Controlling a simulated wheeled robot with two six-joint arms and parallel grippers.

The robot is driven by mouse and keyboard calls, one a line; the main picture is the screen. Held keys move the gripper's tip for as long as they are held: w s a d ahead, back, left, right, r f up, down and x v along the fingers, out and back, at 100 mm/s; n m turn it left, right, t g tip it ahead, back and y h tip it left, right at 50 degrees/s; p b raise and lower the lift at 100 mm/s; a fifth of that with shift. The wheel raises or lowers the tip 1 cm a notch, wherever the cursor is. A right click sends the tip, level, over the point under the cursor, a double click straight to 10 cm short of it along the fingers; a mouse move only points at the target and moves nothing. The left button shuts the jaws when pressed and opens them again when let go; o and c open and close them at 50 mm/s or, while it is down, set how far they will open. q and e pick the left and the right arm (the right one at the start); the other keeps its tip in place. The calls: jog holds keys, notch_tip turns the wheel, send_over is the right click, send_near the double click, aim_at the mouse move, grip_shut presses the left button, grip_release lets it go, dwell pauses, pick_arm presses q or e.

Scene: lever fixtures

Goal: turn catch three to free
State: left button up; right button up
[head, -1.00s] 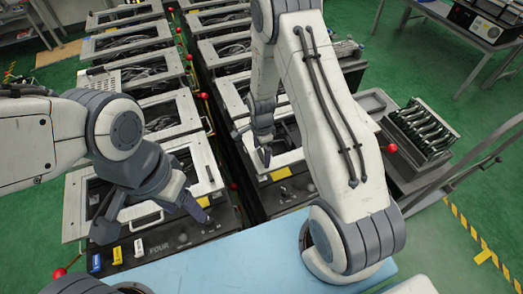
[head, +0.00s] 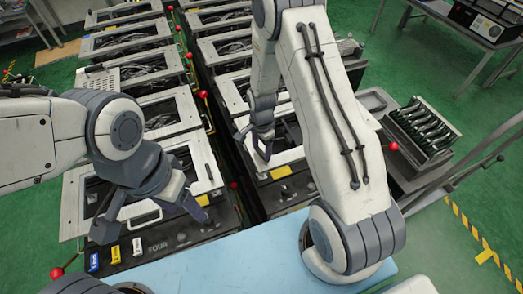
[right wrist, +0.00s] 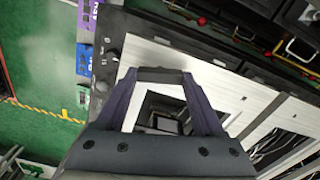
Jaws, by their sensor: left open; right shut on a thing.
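My right gripper (head: 262,148) reaches down over the near right fixture, which has a pale frame (head: 283,155) and a yellow tag (head: 281,172) on its dark front. In the right wrist view my right gripper (right wrist: 161,78) is shut on a dark bar (right wrist: 161,74) lying across its fingertips, over a pale frame (right wrist: 225,88). My arm hides much of this fixture, and I cannot read a number there. My left gripper (head: 152,218) is open and empty above the front of the near left fixture, whose dark front panel is marked FOUR (head: 158,247).
Several framed fixtures run back in two rows, with red-ball levers (head: 203,95) between them. A light-blue surface (head: 225,258) lies in front. A rack of dark parts (head: 423,128) stands at right. Blue (head: 93,261), yellow (head: 116,254) and white (head: 137,247) tags sit on the FOUR panel.

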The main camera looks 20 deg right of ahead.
aim_at(261, 152)
jog(key=n+b, duration=0.1)
jog(key=n, duration=0.2)
jog(key=shift+n, duration=0.3)
jog(key=n+b, duration=0.1)
jog(key=n, duration=0.2)
jog(key=shift+n, duration=0.3)
jog(key=n+b, duration=0.1)
jog(key=n, duration=0.3)
jog(key=shift+w+n+b, duration=0.1)
jog(key=shift+n+b, duration=0.35)
jog(key=shift+n, duration=1.35)
jog(key=o, duration=1.4)
jog(key=shift+r, duration=0.6)
notch_tip(261, 152, up, 9)
jog(key=shift+r+b, duration=0.2)
jog(key=shift+b, duration=0.9)
